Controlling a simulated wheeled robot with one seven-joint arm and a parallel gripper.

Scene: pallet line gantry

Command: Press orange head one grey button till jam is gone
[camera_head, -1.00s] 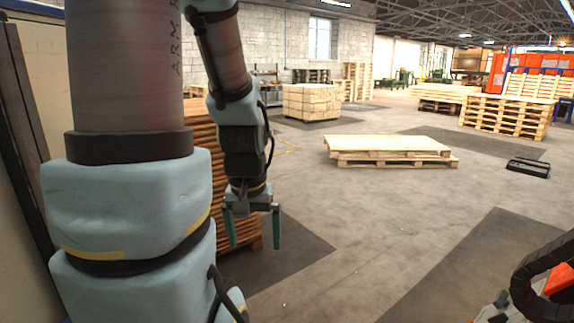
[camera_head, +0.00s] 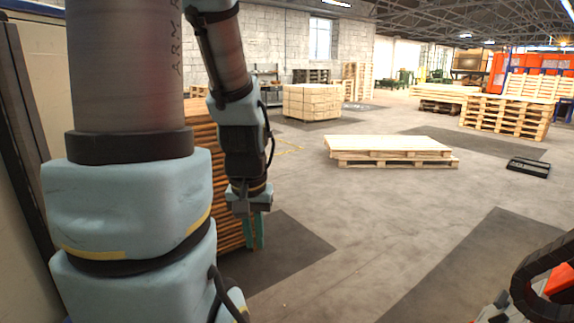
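My gripper (camera_head: 253,233) hangs downward left of the middle, in front of the stack of brown boards. Its two teal fingers are together with nothing visible between them. An orange part (camera_head: 561,278) shows at the lower right edge, partly behind a black cable chain (camera_head: 545,270). I cannot tell whether it belongs to orange head one. No grey button can be made out, and no jam is recognisable. My gripper is well apart from the orange part, across open floor.
A stack of brown boards (camera_head: 227,222) stands behind my arm. A low pallet stack (camera_head: 390,150) lies mid-floor. More pallets (camera_head: 503,117) stand at the right, near a black tray-like object (camera_head: 528,167). Dark mats (camera_head: 455,270) mark the floor. The floor between is clear.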

